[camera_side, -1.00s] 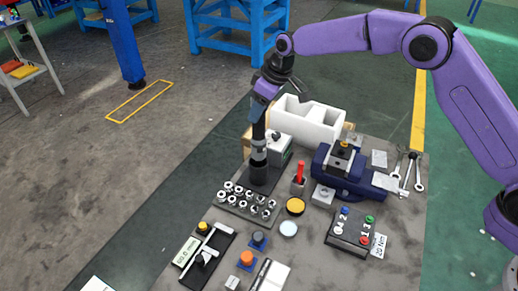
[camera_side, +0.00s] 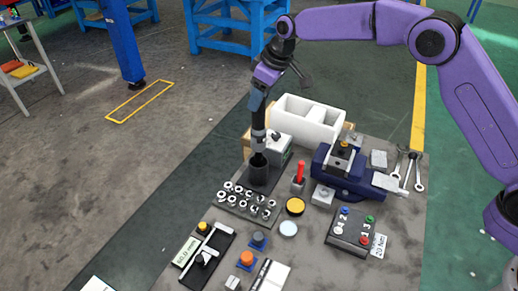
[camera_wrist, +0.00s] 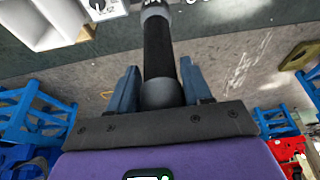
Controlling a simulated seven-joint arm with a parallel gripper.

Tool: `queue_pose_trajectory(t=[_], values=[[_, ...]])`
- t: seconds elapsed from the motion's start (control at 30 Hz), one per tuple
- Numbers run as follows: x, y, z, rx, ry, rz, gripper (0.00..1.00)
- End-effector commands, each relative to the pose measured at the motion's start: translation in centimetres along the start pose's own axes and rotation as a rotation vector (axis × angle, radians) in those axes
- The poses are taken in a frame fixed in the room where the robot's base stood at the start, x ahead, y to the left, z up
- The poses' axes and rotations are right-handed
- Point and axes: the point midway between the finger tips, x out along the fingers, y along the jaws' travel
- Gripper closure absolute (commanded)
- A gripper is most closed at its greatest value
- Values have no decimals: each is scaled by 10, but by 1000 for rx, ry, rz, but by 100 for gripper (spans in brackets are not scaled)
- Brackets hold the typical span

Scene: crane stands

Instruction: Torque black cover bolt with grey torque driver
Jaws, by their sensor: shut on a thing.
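My gripper (camera_side: 262,88) is shut on the torque driver (camera_side: 259,122), an upright dark tool with a grey collar. The driver's lower end is at the mouth of a dark cylindrical holder (camera_side: 259,175); I cannot tell whether its tip is still inside. In the wrist view the blue fingers of my gripper (camera_wrist: 158,88) stand on both sides of the driver's black shaft (camera_wrist: 158,45). A dark-topped piece (camera_side: 258,238) on a blue base stands near the front of the table; I cannot tell if it is the black cover bolt.
A rack of sockets (camera_side: 245,203) lies in front of the holder. A white box (camera_side: 300,122) and a blue vise (camera_side: 345,170) stand behind and right. Also near are a red-handled tool (camera_side: 299,174), a yellow disc (camera_side: 295,206), an orange-topped piece (camera_side: 246,259) and a button box (camera_side: 350,228).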

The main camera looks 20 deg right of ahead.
Motion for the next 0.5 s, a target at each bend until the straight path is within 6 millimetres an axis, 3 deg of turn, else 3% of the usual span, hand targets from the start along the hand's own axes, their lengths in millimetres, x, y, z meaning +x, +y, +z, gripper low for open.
queue_pose_trajectory(t=[0.5], values=[[-20,0,-8,-1,8,2,100]])
